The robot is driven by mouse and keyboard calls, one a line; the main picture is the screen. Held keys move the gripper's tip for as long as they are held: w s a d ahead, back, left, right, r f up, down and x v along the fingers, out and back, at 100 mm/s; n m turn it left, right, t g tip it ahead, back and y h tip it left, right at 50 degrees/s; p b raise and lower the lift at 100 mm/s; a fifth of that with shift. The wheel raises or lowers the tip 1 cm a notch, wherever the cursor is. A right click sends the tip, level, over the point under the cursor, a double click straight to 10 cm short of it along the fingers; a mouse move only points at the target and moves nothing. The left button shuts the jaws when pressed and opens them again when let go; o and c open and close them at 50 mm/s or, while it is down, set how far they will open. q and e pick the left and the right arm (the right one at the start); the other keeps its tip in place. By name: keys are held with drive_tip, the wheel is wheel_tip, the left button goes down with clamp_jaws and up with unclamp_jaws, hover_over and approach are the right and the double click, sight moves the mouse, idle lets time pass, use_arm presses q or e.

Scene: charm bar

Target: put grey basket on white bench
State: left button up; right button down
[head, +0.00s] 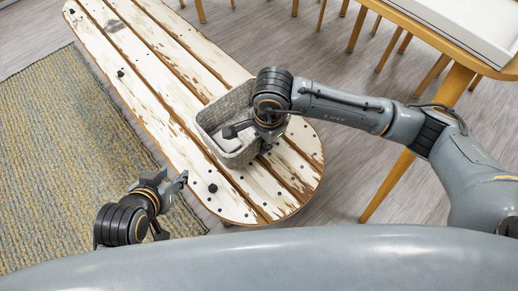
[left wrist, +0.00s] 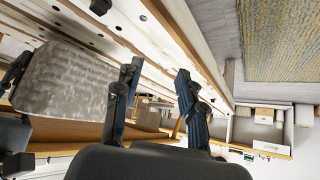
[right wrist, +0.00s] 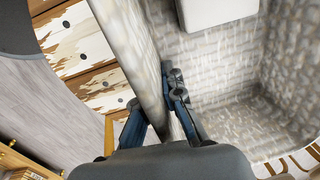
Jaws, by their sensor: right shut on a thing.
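The grey basket (head: 240,152), with a woven texture, is over the white bench (head: 150,70), near its rounded front end. It also shows in the left wrist view (left wrist: 62,85). I cannot tell for sure whether its bottom touches the slats. A white item (head: 226,140) lies inside it. My right gripper (right wrist: 174,82) is shut on one basket wall, with a finger on each side; in the head view its wrist hides part of the rim. My left gripper (head: 182,180) is open and empty, beside the bench's left front edge, apart from the basket.
A woven rug (head: 80,160) lies left of the bench. The bench's far part is clear of large objects.

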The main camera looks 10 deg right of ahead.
drive_tip(key=f, duration=0.2)
drive_tip(key=a+f+b, duration=0.1)
drive_tip(key=f, duration=0.1)
drive_tip(key=shift+w, duration=0.35)
use_arm(q)
drive_tip(key=w+d+r+t, duration=0.1)
drive_tip(key=w+r+t, duration=0.2)
drive_tip(key=w+r, duration=0.1)
drive_tip(key=shift+w+d+h, duration=0.15)
drive_tip(key=shift+d+h, duration=0.2)
drive_tip(key=shift+h, duration=0.05)
use_arm(e)
drive_tip(key=shift+f, duration=0.1)
use_arm(q)
drive_tip(key=shift+w+d+r+t, duration=0.1)
drive_tip(key=shift+w+r+t, duration=0.15)
drive_tip(key=shift+t, duration=0.15)
use_arm(e)
drive_tip(key=shift+f, duration=0.1)
drive_tip(key=c, duration=1.5)
unclamp_jaws()
use_arm(q)
drive_tip(key=shift+r, duration=0.1)
use_arm(e)
drive_tip(key=shift+o, duration=0.2)
